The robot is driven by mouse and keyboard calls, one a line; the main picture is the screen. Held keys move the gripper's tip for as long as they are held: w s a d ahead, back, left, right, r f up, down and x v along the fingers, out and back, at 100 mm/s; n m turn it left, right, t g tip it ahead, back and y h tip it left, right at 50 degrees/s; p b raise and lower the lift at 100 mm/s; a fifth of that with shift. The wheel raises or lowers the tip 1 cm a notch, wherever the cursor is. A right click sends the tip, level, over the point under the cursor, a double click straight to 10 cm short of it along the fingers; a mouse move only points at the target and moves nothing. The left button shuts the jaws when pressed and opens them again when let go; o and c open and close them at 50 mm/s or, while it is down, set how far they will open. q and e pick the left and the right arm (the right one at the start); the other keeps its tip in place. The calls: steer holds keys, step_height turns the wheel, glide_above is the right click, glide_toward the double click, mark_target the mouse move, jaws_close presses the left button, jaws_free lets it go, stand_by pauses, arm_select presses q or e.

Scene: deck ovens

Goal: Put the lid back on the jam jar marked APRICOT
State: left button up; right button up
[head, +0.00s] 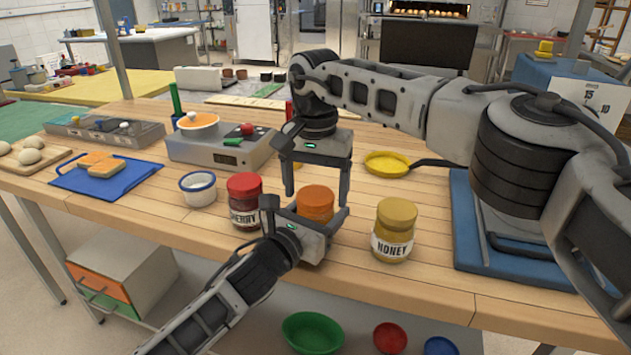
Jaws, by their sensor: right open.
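A jar with an orange lid (316,198) stands on the wooden table; my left gripper hides its front, so I cannot read a label. The orange lid appears to sit on top of the jar. My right gripper (317,193) points down from above, open, with a finger on each side of the lid and apparently clear of it. My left gripper (306,213) reaches in from the front, its fingers to either side of the jar; whether they touch it cannot be seen.
A CHERRY jar (244,203) with red lid stands left, and a HONEY jar (394,232) with yellow lid right. A white mug (198,190), a hotplate (216,150) with a pot and a yellow pan (387,163) are near. The front table edge is close.

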arm_select(q)
steer(key=shift+f, duration=0.15)
arm_select(e)
steer(key=c, duration=1)
steer(key=m, duration=2.5)
steer(key=shift+f, duration=0.1)
arm_select(q)
steer(key=shift+a, duration=0.1)
arm_select(e)
steer(key=m, duration=1.5)
steer(key=shift+m, duration=0.4)
steer(key=o, duration=1.1)
steer(key=shift+o, duration=0.2)
step_height(320, 180, up, 8)
steer(key=shift+f, duration=0.2)
